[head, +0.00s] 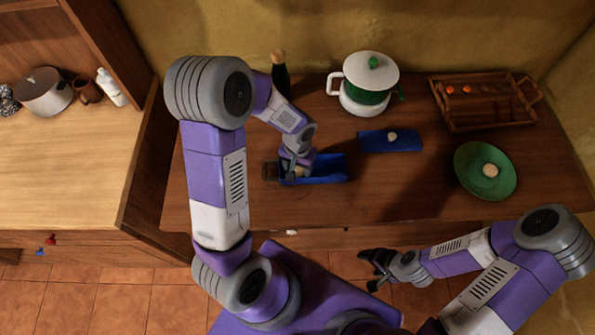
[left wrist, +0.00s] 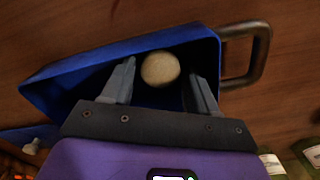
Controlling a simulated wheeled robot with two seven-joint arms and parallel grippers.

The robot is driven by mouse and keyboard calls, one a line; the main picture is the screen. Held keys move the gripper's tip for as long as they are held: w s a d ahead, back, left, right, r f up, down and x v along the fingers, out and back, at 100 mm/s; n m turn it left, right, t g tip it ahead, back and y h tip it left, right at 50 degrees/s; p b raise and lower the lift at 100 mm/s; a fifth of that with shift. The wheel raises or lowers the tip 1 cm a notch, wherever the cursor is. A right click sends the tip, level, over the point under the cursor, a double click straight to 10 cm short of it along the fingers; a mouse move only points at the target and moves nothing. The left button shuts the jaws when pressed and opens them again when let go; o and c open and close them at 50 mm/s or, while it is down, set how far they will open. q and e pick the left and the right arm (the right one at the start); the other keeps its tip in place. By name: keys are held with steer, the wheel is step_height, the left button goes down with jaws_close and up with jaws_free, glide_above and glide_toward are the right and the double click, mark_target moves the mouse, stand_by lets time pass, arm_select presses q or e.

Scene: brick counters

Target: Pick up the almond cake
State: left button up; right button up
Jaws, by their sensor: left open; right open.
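A round beige cake (left wrist: 160,69), which looks like the almond cake, lies in a blue open-topped container (left wrist: 95,75) with a brown handle. My left gripper (left wrist: 162,76) is open, with one finger on each side of the cake; I cannot tell whether they touch it. In the head view the blue container (head: 330,170) sits on the wooden counter, and my left gripper (head: 294,172) reaches down into it, mostly hiding the cake. My right gripper (head: 373,268) is open and empty in front of the counter's edge.
A green and white pot (head: 366,95), a dark bottle (head: 280,75) and a wooden tray (head: 455,115) stand behind. The counter's front middle is clear.

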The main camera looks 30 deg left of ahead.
arm_select(q)
steer(key=c, duration=0.8)
